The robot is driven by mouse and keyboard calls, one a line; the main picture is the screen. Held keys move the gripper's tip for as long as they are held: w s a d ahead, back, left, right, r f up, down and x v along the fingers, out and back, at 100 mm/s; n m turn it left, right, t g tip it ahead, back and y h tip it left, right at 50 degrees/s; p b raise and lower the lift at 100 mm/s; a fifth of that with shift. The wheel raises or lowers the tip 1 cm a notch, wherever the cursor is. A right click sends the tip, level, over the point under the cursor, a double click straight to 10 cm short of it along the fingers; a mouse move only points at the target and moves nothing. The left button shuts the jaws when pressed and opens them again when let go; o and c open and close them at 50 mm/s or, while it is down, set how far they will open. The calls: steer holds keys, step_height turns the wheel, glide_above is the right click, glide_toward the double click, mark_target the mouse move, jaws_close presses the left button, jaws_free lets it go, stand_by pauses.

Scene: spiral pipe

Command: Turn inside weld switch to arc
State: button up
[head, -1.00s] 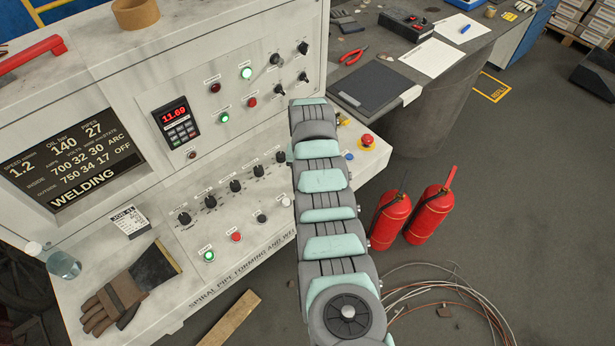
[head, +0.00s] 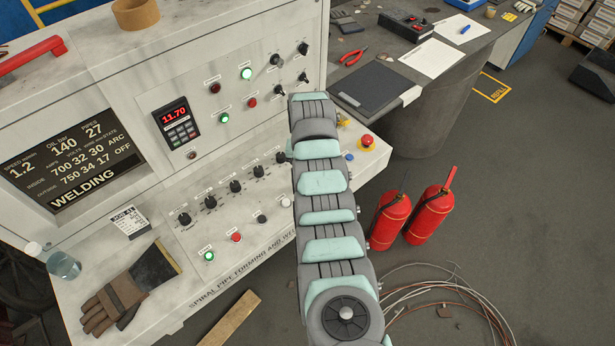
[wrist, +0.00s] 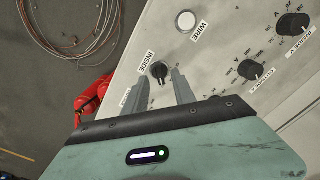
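The inside weld switch (wrist: 158,70) is a small black knob under an INSIDE label in the wrist view. My gripper (wrist: 159,76) is open, with one finger on each side of the knob and a gap visible beside it. Whether the tips are level with the knob or above it, I cannot tell. In the head view my arm hides the gripper and this switch. The display (head: 70,160) in the head view reads ARC at the end of the INSIDE row, OFF in the OUTSIDE row, and WELDING below.
A white WIRE button (wrist: 186,20) and black dials (wrist: 251,69) lie near the gripper. A red emergency stop (head: 367,141) sits at the console's right end. Two fire extinguishers (head: 390,220) and coiled wire (head: 440,290) are on the floor. A glove (head: 130,290) lies at the console's front left.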

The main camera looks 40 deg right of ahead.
step_height(320, 180, up, 9)
stand_by(0.3)
steer(key=shift+f, duration=0.2)
